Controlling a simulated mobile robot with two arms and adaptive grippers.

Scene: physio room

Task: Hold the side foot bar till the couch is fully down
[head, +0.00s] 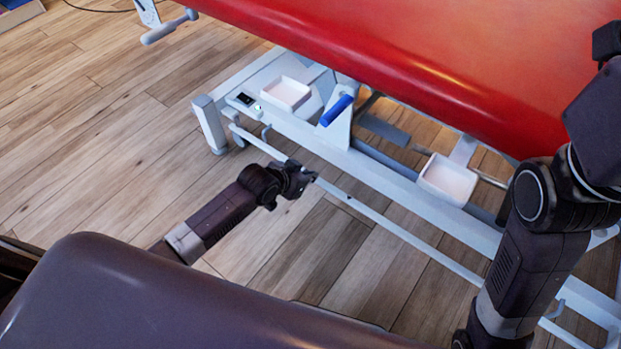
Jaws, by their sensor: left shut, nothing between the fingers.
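The couch (395,55) has a red padded top on a pale metal frame. Its side foot bar (385,222) is a long pale rail running low along the near side, from upper left to lower right. My left gripper (306,178) is shut and empty, with its fingertips at the bar; I cannot tell whether they press on it or only overlap it in the picture. My right arm stands at the right edge, in front of the couch, and its gripper is out of view.
Two pale trays (448,179) sit on the couch frame, with a blue-handled lever (337,110) between them. A small dark display (243,99) is at the frame's left end. Wooden floor (90,150) is clear at the left. A dark padded surface (190,300) fills the near foreground.

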